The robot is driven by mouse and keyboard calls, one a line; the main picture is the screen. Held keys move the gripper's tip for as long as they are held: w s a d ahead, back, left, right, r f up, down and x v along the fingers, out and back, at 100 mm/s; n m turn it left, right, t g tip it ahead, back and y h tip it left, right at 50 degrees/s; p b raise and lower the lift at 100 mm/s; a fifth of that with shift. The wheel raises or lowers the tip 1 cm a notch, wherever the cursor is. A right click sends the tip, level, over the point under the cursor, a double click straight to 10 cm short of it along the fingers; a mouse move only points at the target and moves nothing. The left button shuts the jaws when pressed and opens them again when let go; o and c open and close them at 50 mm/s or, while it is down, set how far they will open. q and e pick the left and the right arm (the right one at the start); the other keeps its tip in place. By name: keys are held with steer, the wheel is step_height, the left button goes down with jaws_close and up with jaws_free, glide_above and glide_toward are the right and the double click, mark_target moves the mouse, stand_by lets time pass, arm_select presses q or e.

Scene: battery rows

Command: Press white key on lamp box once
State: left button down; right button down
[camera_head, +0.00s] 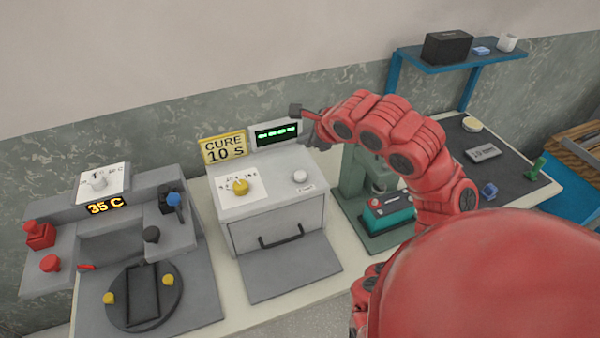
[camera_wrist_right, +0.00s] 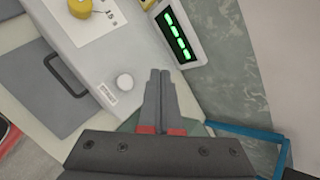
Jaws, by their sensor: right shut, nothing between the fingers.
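The lamp box (camera_head: 272,203) is a light grey box with a yellow dial, a drawer-like front handle and a green-lit display (camera_head: 276,134). Its white key (camera_head: 300,176) is a round button at the right of the sloped top. In the right wrist view the white key (camera_wrist_right: 125,82) lies just left of the fingertips, with a small label beside it. My right gripper (camera_head: 297,110) is shut and empty, up by the display and apart from the key. In the wrist view the closed fingers (camera_wrist_right: 160,76) point toward the display side. My left gripper is not in view.
A yellow sign (camera_head: 223,147) reading "CURE 10 S" stands behind the lamp box. Left is a grey machine showing 35 C (camera_head: 105,207) with a round dark plate. Right is a green press (camera_head: 354,178) with a teal block. A blue shelf (camera_head: 470,57) hangs on the wall.

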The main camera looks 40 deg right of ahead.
glide_above(304, 176)
step_height(304, 176, down, 6)
steer(key=shift+f+p, duration=0.1)
steer(key=shift+p, duration=0.2)
steer(key=shift+f+b, duration=0.7)
steer(key=shift+b, duration=0.1)
steer(key=shift+f+b, duration=0.6)
steer(key=shift+f, duration=0.05)
stand_by(0.8)
steer(key=shift+f+b, duration=0.35)
steer(key=shift+b, duration=0.45)
